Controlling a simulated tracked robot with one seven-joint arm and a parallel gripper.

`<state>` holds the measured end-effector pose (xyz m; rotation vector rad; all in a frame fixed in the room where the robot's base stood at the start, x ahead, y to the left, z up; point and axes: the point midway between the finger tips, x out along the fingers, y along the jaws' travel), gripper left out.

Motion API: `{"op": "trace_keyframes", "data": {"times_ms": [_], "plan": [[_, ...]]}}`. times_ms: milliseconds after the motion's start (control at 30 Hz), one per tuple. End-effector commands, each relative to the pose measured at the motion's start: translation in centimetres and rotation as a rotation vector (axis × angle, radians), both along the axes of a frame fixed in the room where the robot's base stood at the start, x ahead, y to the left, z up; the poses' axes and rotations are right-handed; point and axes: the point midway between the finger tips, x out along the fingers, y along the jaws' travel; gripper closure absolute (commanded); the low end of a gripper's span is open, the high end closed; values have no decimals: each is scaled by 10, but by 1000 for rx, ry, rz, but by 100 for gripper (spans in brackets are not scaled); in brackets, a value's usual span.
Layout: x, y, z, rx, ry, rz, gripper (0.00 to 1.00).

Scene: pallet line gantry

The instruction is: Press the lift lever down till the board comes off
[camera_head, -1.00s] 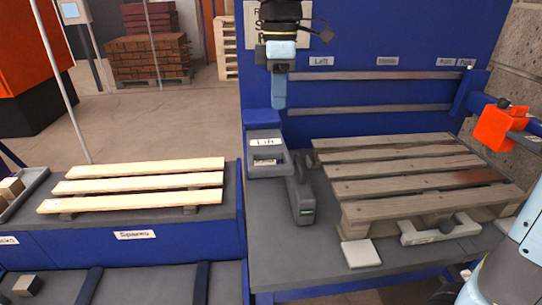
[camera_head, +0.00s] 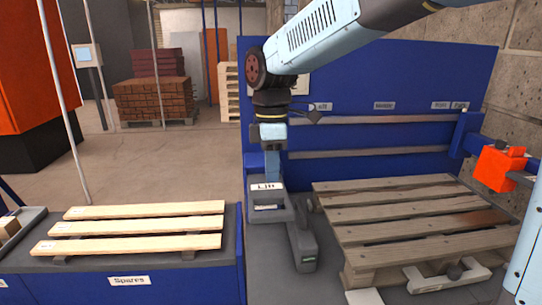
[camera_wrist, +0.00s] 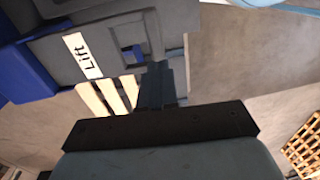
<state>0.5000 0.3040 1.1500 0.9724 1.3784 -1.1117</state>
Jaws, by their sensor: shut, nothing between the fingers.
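The grey lift unit (camera_head: 268,214) carries a white "Lift" label and stands left of the pallet. A grey arm (camera_head: 303,248) runs from it along the pallet's left side. The wooden pallet (camera_head: 408,222) lies on the bench with its top boards in place, as far as I can see. My gripper (camera_head: 272,184) is shut and empty, pointing down at the top of the lift unit, close to the label. The wrist view shows the shut fingers (camera_wrist: 155,78) beside the unit's housing (camera_wrist: 105,35) and a small blue part (camera_wrist: 132,53). I cannot tell whether they touch the lever.
Spare pale boards (camera_head: 135,228) lie on a rack at the left. A blue back panel (camera_head: 400,135) with rails rises behind the pallet. An orange clamp-like block (camera_head: 498,167) stands at the right, and a light handle-like piece (camera_head: 448,275) lies at the pallet's front.

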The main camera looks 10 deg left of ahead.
Motion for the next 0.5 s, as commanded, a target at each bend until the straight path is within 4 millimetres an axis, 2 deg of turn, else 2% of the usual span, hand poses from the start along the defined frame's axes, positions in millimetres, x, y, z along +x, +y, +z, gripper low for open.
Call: {"op": "trace_keyframes", "data": {"times_ms": [300,500], "plan": [[-6,-1,-55,-3,2,0,100],[-8,-2,-76,-1,2,0,100]]}}
